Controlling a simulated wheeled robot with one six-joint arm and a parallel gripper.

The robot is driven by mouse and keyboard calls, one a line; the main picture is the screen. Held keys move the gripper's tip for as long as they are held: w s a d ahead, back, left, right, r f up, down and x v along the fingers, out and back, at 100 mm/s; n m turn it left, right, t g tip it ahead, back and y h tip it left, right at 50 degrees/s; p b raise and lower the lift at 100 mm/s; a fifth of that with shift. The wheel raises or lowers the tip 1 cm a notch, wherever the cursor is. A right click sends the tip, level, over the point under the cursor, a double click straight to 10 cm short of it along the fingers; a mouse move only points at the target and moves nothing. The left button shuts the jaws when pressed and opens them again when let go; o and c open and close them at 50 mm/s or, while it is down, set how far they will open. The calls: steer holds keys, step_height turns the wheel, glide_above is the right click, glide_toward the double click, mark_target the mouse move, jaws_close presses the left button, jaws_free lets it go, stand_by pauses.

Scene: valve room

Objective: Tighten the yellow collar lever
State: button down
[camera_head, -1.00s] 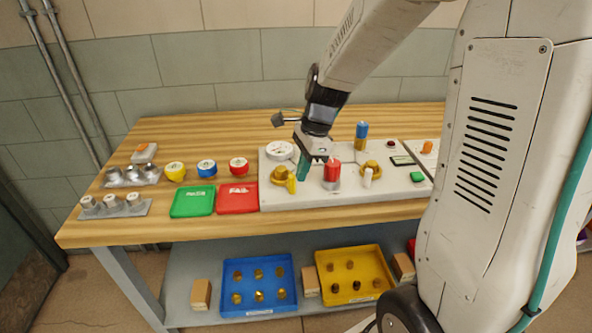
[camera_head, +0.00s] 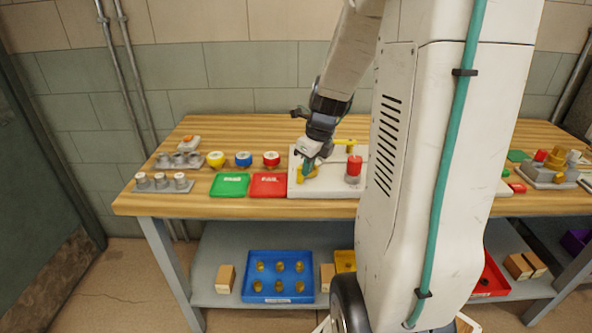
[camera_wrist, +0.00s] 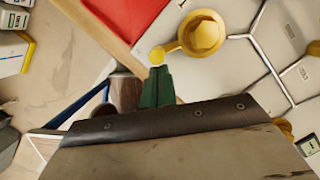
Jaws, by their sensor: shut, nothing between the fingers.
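The yellow collar (camera_head: 313,169) sits on the white panel (camera_head: 322,189), partly hidden by my gripper (camera_head: 308,166). In the wrist view the collar (camera_wrist: 202,33) is a round brass-yellow cup. Its lever sticks out to the left and ends in a bright yellow knob (camera_wrist: 157,55). My gripper's green fingers (camera_wrist: 159,70) are shut and empty. Their tips are right at the knob; I cannot tell whether they touch it.
A red-topped cylinder (camera_head: 353,169) stands right of the collar. Red (camera_head: 268,185) and green (camera_head: 229,185) trays lie to the left. Blue (camera_head: 243,160) and red (camera_head: 271,159) capped pieces stand behind them. My arm hides the panel's right part.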

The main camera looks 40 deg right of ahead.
steer(key=shift+w+a, duration=0.25)
stand_by(0.3)
steer(key=shift+r, duration=0.1)
steer(key=v, duration=0.9)
steer(key=shift+r, duration=0.4)
steer(key=shift+s+a, duration=0.1)
